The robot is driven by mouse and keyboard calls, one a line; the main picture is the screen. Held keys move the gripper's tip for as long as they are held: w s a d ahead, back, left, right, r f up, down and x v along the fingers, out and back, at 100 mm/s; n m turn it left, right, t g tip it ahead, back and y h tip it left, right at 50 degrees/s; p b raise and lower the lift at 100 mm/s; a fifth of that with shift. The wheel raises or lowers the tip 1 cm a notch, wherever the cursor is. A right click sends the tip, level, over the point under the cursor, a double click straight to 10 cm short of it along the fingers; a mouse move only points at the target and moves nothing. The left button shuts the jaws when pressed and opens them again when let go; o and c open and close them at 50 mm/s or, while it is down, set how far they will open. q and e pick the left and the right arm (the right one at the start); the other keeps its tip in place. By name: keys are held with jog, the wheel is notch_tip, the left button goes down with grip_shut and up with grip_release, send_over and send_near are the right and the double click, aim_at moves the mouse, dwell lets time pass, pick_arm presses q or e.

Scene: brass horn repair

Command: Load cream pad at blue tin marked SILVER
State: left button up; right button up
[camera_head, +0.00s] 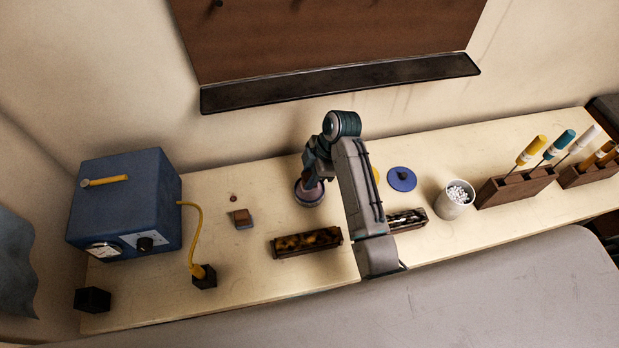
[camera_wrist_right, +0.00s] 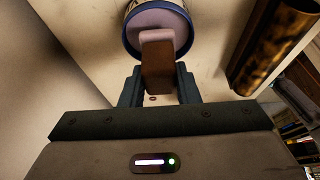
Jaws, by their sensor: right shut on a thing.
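My right gripper (camera_wrist_right: 158,82) is shut on a small pad with a brown wooden back (camera_wrist_right: 157,72) and a paler, pinkish far end. In the wrist view that end overlaps the inside of a round open tin (camera_wrist_right: 158,22) with a blue rim and pinkish-mauve contents; I cannot tell whether they touch. In the head view the tin (camera_head: 309,193) stands on the bench under my right gripper (camera_head: 310,182), partly hidden by the arm. No lettering on it is readable. My left gripper is not in view.
A second brown-backed pad (camera_head: 242,219) lies left of the tin. A blue lid (camera_head: 402,179) lies right of my arm, beside a partly hidden yellow thing (camera_head: 376,175). Tortoiseshell-patterned rests (camera_head: 306,242) are in front. A blue machine (camera_head: 125,205), a white cup (camera_head: 455,200) and tool racks (camera_head: 515,186) flank them.

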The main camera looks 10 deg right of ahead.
aim_at(303, 178)
jog(key=shift+r, duration=2.55)
jog(key=shift+s+f, duration=0.1)
